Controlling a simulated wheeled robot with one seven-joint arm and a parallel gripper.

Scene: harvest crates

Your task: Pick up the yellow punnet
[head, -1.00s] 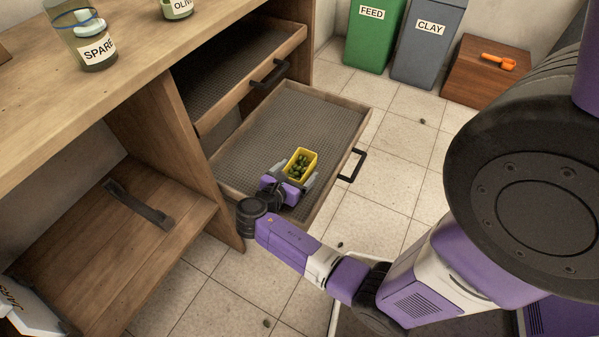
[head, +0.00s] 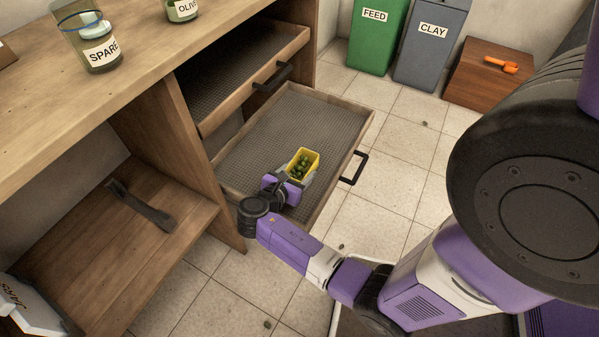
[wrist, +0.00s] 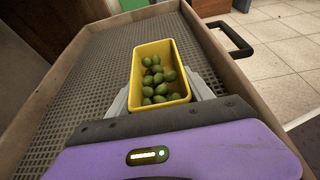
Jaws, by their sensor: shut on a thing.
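The yellow punnet (head: 313,154) holds several green olive-like fruits and is over the open lower drawer (head: 235,150). It also shows in the wrist view (wrist: 139,70), upright, with the fruits inside. My gripper (head: 303,175) is shut on the punnet, with a grey finger on each side of its near part. In the wrist view the fingers (wrist: 165,92) show beside the punnet's walls, their tips partly hidden. I cannot tell whether the punnet's base touches the mesh drawer floor.
An upper drawer (head: 262,92) stands partly open above. The lower drawer's black handle (head: 354,168) is at its right. A wooden counter (head: 140,60) bears jars labelled SPARE (head: 100,52) and OLIVE.

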